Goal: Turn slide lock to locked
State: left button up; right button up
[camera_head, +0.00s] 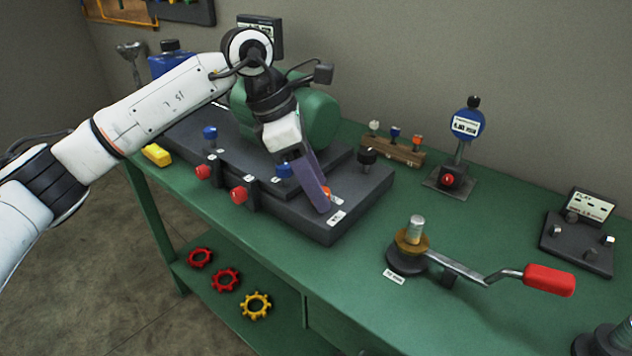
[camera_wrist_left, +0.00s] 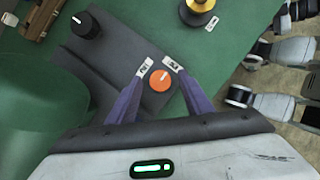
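An orange round knob (camera_wrist_left: 160,81) with a white pointer line is on the dark machine base; I take it for the slide lock. Two small white labels (camera_wrist_left: 145,67) lie close to the fingertips, their text too small to read. In the left wrist view my left gripper (camera_wrist_left: 158,72) is open, with one purple finger on each side of the knob. Whether they touch it I cannot tell. In the head view my left gripper (camera_head: 322,203) reaches down over the front right of the base, and the orange knob (camera_head: 327,193) is partly hidden behind it.
The dark base (camera_head: 300,222) carries red knobs (camera_head: 238,195), a blue knob (camera_head: 210,132), a black knob (camera_head: 367,157) and a green rounded housing (camera_head: 318,120). A crank with a red handle (camera_head: 549,280) stands to the right. The green bench (camera_head: 450,220) has free room between them.

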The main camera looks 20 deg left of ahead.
pick_arm(q)
jog(key=shift+r, duration=0.1)
jog(key=v, duration=1)
jog(key=shift+p, duration=0.45)
jog(key=shift+s+a, duration=0.1)
